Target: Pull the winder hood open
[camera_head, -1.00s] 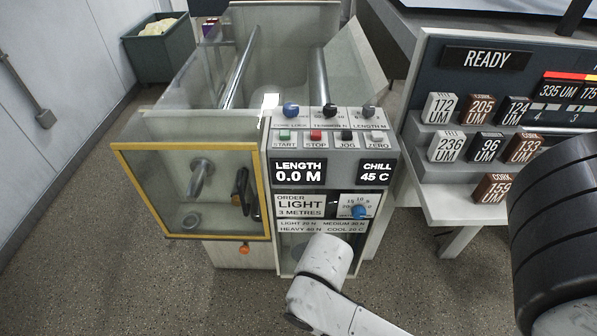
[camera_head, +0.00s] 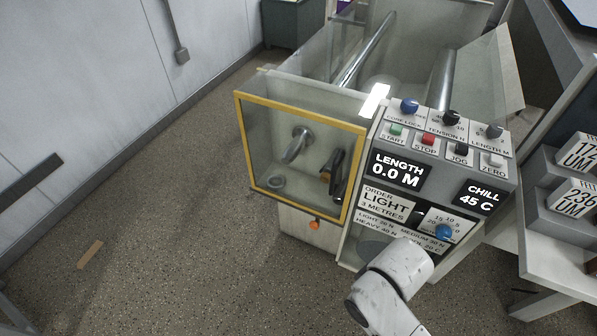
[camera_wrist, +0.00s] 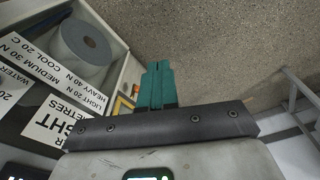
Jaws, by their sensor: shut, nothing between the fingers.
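The winder hood (camera_head: 262,135) is a clear panel in a yellow frame on the machine's front left. A grey spindle (camera_head: 297,145) and a small ring show through it. A dark handle-like part (camera_head: 338,172) is near its right edge; I cannot tell whether it is on or behind the panel. The hood appears closed against the machine. In the wrist view my gripper (camera_wrist: 156,68) has teal fingers, shut and empty, pointing at the floor beside the machine. A small yellow strip (camera_wrist: 122,108) shows just left of them. In the head view my fingers are hidden behind my arm.
The control panel (camera_head: 440,150) with knobs and buttons stands right of the hood. Labelled blocks (camera_head: 577,152) stand far right.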

